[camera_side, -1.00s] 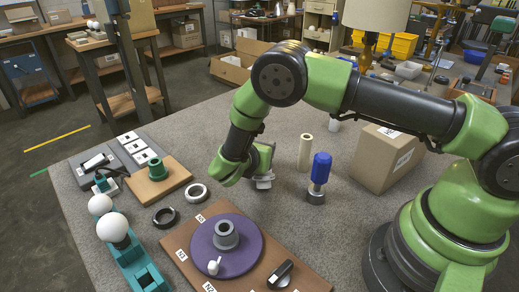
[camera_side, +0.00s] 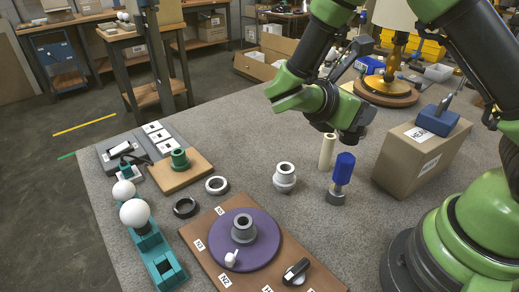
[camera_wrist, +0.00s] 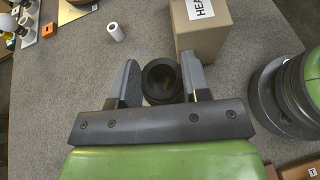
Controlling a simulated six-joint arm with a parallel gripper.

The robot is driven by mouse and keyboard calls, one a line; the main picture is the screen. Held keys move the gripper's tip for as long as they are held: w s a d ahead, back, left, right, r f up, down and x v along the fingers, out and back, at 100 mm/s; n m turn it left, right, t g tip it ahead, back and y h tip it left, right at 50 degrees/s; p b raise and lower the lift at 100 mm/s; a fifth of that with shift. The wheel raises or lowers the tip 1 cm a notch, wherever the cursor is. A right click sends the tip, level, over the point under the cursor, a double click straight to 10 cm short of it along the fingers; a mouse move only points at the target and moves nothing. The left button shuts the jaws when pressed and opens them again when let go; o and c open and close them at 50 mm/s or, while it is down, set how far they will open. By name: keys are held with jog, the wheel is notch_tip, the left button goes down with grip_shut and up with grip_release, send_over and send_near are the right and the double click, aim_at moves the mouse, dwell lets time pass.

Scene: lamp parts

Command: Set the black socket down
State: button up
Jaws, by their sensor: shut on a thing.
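In the wrist view, my gripper (camera_wrist: 160,74) has its two dark fingers on either side of the black socket (camera_wrist: 161,92), a hollow round piece seen from its open end. The fingers are shut on it. In the side view, my gripper (camera_side: 350,122) is up in the air behind the pale upright cylinder and left of the cardboard box. The socket cannot be told clearly from the dark gripper parts there.
The cardboard box (camera_side: 421,158) stands right of a blue-handled tool (camera_side: 342,170) and the pale cylinder (camera_side: 327,151). A grey collar (camera_side: 285,178) stands on the table. A purple disc (camera_side: 262,258) lies on a brown board (camera_side: 210,270). Bare table lies around the collar.

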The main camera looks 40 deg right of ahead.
jog(key=s+a+f+m+g+y, duration=0.4)
jog(key=s+m+g+y, duration=0.4)
jog(key=m+g, duration=0.25)
jog(key=w+a+f+m+t+y, duration=0.1)
jog(key=w+a+m+y, duration=0.2)
jog(key=a+m+y, duration=0.35)
jog(key=w+a+f+m+t+y, duration=0.1)
jog(key=w+a+m+t+y, duration=0.15)
jog(key=a+m+y, duration=0.4)
jog(key=w+d+r+m+t+y, duration=0.15)
jog(key=w+m+t+y, duration=0.45)
jog(key=w+m+t, duration=0.7)
jog(key=w+d+r+m+t+h, duration=0.1)
jog(key=w+d+m+t+h, duration=0.75)
jog(key=w+d+m, duration=0.2)
jog(key=shift+t+y, duration=0.45)
jog(key=shift+y, duration=0.1)
jog(key=f, duration=0.9)
jog(key=shift+d+f, duration=0.2)
jog(key=shift+f, duration=0.05)
